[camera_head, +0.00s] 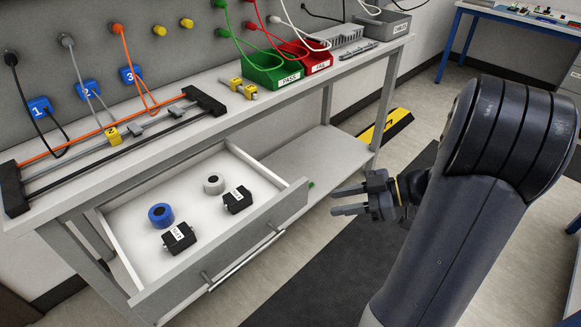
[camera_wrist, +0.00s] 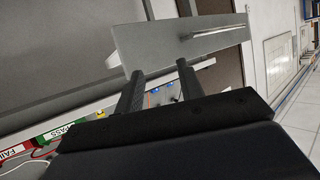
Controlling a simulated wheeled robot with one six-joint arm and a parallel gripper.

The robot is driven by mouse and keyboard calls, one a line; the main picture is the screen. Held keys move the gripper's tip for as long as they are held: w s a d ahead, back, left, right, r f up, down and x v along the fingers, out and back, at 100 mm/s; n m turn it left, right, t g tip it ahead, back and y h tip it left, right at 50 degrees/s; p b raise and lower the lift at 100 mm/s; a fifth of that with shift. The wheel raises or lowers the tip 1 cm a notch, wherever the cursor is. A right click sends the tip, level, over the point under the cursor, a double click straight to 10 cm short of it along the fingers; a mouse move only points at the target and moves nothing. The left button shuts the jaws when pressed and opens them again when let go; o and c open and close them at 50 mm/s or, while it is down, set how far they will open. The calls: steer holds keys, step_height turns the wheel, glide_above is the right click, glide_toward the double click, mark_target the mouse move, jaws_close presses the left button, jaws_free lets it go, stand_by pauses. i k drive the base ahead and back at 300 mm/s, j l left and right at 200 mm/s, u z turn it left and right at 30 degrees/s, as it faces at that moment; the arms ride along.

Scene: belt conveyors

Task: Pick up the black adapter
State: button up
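Two black adapters lie in the open white drawer (camera_head: 285,208) in the head view. One black adapter (camera_head: 237,200) with a white label is at the right of the drawer. The other black adapter (camera_head: 179,238) with a white label is nearer the drawer's front panel. My gripper (camera_head: 338,200) is to the right of the drawer, outside it, with its two fingers apart and nothing between them. In the wrist view my gripper (camera_wrist: 158,78) also shows two parted fingers, with the drawer front (camera_wrist: 190,40) beyond them. The adapters do not show in the wrist view.
A blue ring (camera_head: 160,215) and a white ring (camera_head: 213,184) share the drawer. The bench top above holds a black-ended rack (camera_head: 205,101), a green PASS bin (camera_head: 272,72) and a red FAIL bin (camera_head: 316,60). A yellow-and-black floor piece (camera_head: 385,130) lies behind my gripper.

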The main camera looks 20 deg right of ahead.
mark_target(238, 199)
steer(key=i+l+z, duration=0.4)
steer(key=i+l+u, duration=0.1)
steer(key=u, duration=0.35)
steer(key=i+l+u, duration=0.1)
steer(key=u, duration=0.3)
steer(key=l+u, duration=0.3)
steer(key=u, duration=0.15)
steer(key=i+u, duration=0.1)
steer(key=u, duration=0.6)
